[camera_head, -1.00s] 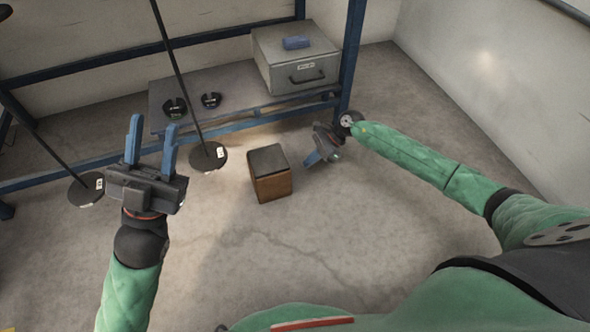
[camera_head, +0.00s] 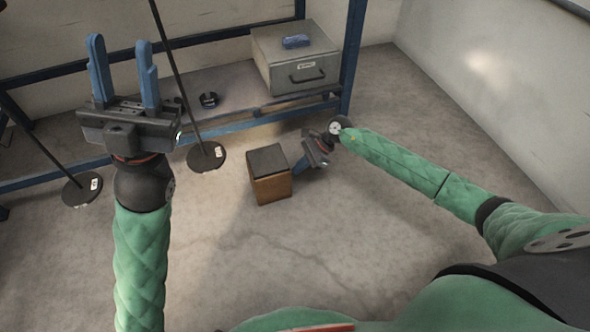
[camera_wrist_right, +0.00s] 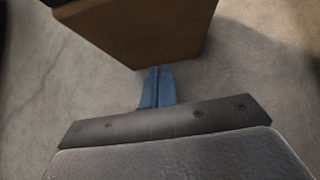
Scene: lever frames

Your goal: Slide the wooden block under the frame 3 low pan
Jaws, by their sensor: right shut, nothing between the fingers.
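The wooden block (camera_head: 271,188), brown with a dark top, stands upright on the concrete floor in the head view. My right gripper (camera_head: 298,169) is low at the block's right side, its blue fingers shut and empty. In the right wrist view the shut fingers (camera_wrist_right: 158,88) point at the block's lower edge (camera_wrist_right: 140,35); I cannot tell whether they touch it. My left gripper (camera_head: 122,65) is raised at the left, open and empty, its blue fingers apart. Two round black pans hang low on rods, one at the middle (camera_head: 206,157) and one at the far left (camera_head: 82,190). Their number labels are too small to read.
A blue frame with a shelf (camera_head: 235,105) stands behind. On it are a grey box (camera_head: 296,70) with a blue item on top and a small black weight (camera_head: 208,99). A blue post (camera_head: 350,60) rises behind my right gripper. The front floor is clear.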

